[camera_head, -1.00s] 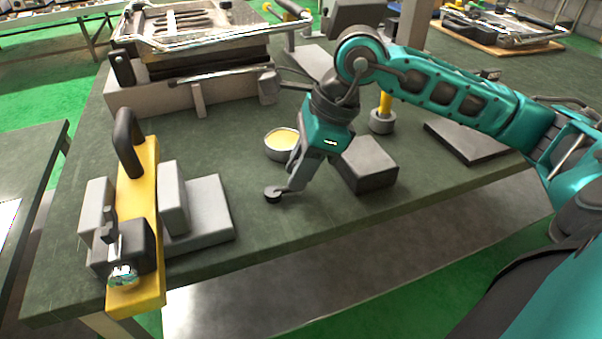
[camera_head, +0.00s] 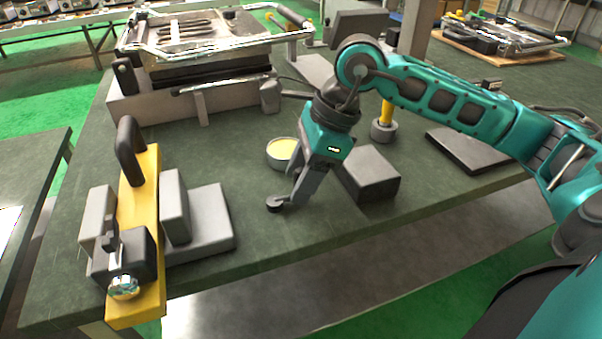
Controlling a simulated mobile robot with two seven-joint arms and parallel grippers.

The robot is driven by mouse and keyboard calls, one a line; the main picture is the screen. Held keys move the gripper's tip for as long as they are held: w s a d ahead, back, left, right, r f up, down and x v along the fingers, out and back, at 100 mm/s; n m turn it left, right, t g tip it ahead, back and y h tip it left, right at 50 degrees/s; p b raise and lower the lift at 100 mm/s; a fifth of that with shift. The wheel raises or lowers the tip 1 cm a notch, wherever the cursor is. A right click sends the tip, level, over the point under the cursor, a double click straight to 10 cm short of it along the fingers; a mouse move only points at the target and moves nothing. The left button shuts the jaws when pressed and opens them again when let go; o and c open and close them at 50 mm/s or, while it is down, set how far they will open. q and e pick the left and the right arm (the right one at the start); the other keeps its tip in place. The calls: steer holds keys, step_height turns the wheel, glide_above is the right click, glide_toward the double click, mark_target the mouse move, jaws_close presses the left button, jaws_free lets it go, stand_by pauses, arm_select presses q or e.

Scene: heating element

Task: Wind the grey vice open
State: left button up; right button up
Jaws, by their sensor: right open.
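The grey vice (camera_head: 212,218) is at the left front of the dark green workbench, with a tall grey jaw block and a second grey block on the left. A yellow bar (camera_head: 147,270) with a black upright handle lies between the blocks. A dark block with a shiny round knob (camera_head: 123,287) sits at the bar's near end. My right gripper (camera_head: 277,205) points down over the bench, right of the vice and apart from it. It is open, and its fingers are seen edge-on with nothing visible between them. My left gripper is not in view.
A large metal-framed device (camera_head: 190,85) fills the back left. A dark flat plate (camera_head: 468,150) lies at right. Bench between vice and gripper is clear.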

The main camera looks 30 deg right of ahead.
steer(key=p+v, duration=0.2)
steer(key=v, duration=1.1)
